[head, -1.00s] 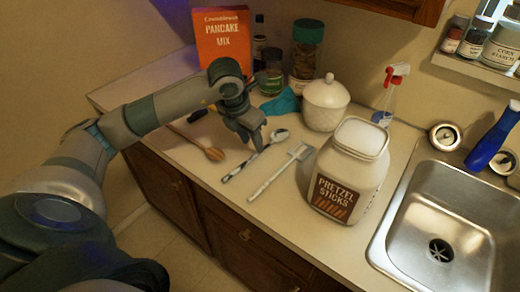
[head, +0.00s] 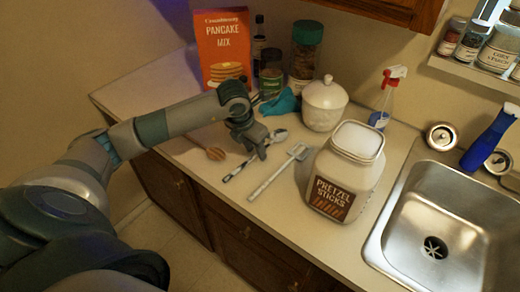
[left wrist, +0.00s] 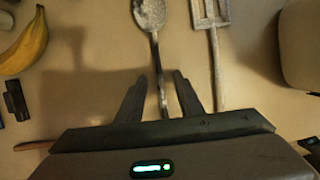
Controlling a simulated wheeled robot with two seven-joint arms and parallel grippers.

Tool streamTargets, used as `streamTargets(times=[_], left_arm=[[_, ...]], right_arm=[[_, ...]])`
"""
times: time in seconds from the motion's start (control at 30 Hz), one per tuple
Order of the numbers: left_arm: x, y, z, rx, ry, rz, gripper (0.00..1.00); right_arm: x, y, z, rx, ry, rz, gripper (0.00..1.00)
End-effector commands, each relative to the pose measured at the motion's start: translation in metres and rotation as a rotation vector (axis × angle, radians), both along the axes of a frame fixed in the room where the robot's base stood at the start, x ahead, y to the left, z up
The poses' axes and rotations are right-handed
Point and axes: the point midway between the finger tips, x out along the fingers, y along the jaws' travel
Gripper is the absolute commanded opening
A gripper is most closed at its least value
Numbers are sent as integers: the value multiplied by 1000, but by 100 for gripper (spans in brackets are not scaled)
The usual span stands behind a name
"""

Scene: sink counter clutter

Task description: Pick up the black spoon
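The spoon (head: 232,172) lies on the counter with a grey bowl and a dark, pale-streaked handle. Its bowl points toward the back right in the head view. It also shows in the left wrist view (left wrist: 152,22), running down between the fingers. My left gripper (head: 257,152) is low over the spoon's handle. In the left wrist view my left gripper (left wrist: 160,78) is open, one finger on each side of the handle. Whether the fingers touch the counter cannot be told. The lower handle is hidden behind the gripper body in that view. My right gripper is not in view.
A slotted spatula (head: 272,177) lies just right of the spoon, and a wooden spoon (head: 213,153) lies left. A pretzel jar (head: 345,180), white lidded pot (head: 325,105) and sink (head: 440,220) are to the right. A banana (left wrist: 25,45) shows in the wrist view.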

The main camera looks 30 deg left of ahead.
Motion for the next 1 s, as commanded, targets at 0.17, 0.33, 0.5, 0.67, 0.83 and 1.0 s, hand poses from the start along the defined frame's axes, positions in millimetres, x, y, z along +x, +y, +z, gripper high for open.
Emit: streamTargets(times=[0.17, 0.33, 0.5, 0.67, 0.83, 1.0], left_arm=[[0, 0, 0, 0, 0, 0, 34], [0, 0, 0, 0, 0, 0, 34], [0, 0, 0, 0, 0, 0, 5], [0, 0, 0, 0, 0, 0, 0], [0, 0, 0, 0, 0, 0, 0], [1, 0, 6, 0, -2, 0, 0]], right_arm=[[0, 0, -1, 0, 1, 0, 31], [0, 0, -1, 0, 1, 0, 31], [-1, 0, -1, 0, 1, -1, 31], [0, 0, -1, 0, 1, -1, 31], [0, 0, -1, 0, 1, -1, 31], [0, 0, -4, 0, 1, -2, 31]])
